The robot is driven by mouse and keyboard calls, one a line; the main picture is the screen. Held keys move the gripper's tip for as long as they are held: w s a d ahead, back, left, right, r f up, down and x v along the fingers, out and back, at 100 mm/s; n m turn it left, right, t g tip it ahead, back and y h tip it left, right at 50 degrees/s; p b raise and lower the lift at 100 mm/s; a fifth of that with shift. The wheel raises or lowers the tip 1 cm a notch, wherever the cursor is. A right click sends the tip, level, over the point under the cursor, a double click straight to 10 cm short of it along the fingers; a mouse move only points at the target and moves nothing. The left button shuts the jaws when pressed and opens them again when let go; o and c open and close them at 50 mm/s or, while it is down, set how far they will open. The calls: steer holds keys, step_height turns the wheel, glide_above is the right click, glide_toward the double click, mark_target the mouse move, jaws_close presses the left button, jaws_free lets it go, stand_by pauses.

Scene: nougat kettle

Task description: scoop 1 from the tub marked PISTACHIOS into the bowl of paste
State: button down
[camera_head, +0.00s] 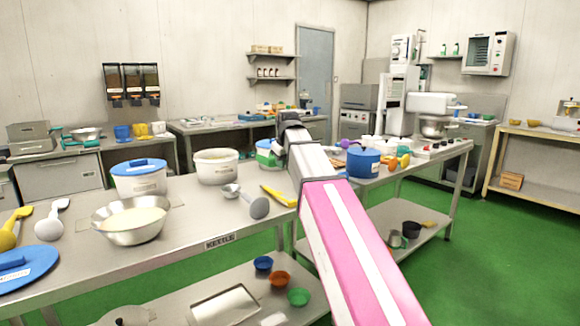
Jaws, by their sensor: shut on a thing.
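A steel bowl (103,226) of pale cream paste stands on the near bench at the left. Behind it are a white tub with a blue lid (138,183) and a white tub without a lid (216,172). Another tub with green on it (265,158) is partly hidden by my arm. The tub labels are too small to read, so I cannot tell which is PISTACHIOS. A metal scoop (231,190) with a grey rounded end lies right of the bowl. A yellow utensil (277,195) shows beside my arm. My gripper is not visible; my pink arm crosses the view.
A yellow spoon (10,232), a white spoon (52,220) and a blue lid (24,268) lie at the bench's left end. A blue pot (363,161) stands right of my arm. Small coloured bowls (279,280) sit on the lower shelf. Green floor at the right is clear.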

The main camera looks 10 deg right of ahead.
steer(key=shift+r, duration=2.45)
